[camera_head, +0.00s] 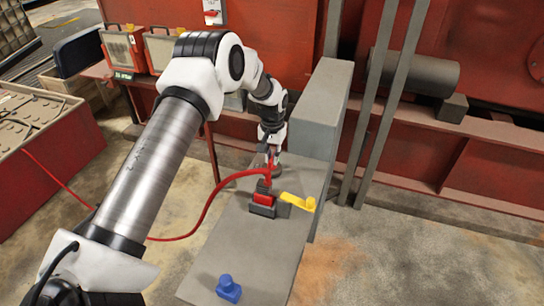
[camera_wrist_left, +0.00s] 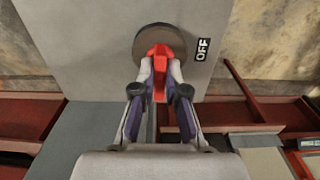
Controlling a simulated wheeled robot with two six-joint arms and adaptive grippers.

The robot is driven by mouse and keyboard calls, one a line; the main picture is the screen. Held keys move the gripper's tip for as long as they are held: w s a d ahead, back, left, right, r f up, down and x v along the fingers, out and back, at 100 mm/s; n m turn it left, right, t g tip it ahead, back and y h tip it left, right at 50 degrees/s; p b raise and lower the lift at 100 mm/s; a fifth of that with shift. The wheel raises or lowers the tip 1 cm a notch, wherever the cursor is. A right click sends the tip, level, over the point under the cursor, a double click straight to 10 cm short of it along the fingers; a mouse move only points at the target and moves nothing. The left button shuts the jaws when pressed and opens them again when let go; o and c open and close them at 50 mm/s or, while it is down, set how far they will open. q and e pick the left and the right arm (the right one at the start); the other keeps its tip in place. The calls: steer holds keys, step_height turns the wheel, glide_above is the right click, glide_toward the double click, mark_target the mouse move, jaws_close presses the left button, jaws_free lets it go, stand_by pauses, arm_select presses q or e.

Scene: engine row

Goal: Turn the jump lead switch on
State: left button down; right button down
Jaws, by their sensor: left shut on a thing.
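My left gripper (camera_wrist_left: 160,75) is shut on the red switch handle (camera_wrist_left: 161,53) in the left wrist view. The handle sits on a round grey disc (camera_wrist_left: 142,42) on a grey surface. A label reading OFF (camera_wrist_left: 203,50) is to the right of the disc. In the head view my left gripper (camera_head: 270,153) reaches down to the far part of the grey bench top (camera_head: 235,245), and its fingers hide much of the switch. My right gripper is not in view.
A red cable (camera_head: 207,208) runs from the red box of batteries (camera_head: 85,140) to a red and dark connector (camera_head: 263,204) close to the switch. A yellow lever (camera_head: 298,202) sits beside the connector. A blue piece (camera_head: 228,289) stands on the near bench top. A grey upright block (camera_head: 320,110) borders the bench.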

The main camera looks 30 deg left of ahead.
arm_select(q)
steer(key=shift+w+r, duration=0.2)
steer(key=c, duration=1.2)
jaws_free()
steer(key=shift+w+f, duration=0.15)
steer(key=shift+f, duration=0.1)
step_height(320, 180, up, 12)
